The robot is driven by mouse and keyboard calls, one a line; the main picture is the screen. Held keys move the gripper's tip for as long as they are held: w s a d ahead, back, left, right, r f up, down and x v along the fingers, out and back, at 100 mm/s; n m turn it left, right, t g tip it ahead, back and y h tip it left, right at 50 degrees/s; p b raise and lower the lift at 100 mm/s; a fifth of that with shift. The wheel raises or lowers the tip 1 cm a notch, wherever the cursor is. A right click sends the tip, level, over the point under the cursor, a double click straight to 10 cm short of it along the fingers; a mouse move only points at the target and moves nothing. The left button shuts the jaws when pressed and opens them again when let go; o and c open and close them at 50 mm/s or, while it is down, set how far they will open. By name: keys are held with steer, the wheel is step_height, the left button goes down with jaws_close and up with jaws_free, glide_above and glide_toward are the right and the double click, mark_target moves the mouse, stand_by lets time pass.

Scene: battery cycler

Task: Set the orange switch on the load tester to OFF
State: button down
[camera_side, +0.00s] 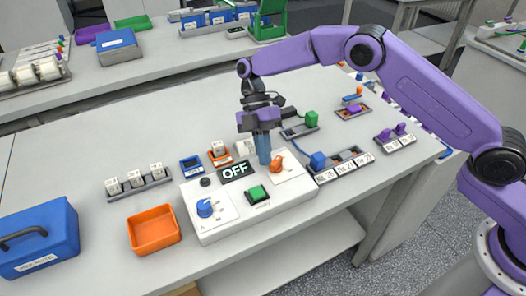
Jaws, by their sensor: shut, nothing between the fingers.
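The load tester (228,229) is a white box on the bench, with a dark display (235,170) reading OFF. Its orange switch (277,163) is at the right of the top face, tilted with its upper end to the right. A blue knob (205,208) and a green button (257,193) are on the same face. My gripper (264,161) points down with its blue fingers shut and empty. It is just left of the orange switch, close to the panel. I cannot tell whether it touches the switch.
An orange tray (155,230) and a blue case (38,238) stand to the left. A rack of white blocks (138,183) is behind the tray. A holder with a blue piece (318,161) is close to the tester's right.

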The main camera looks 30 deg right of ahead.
steer(key=shift+s+d+f, duration=0.1)
steer(key=shift+s+d, duration=0.25)
steer(key=shift+d, duration=0.45)
steer(key=a+v, duration=0.1)
steer(key=v, duration=0.7)
steer(key=shift+a, duration=0.15)
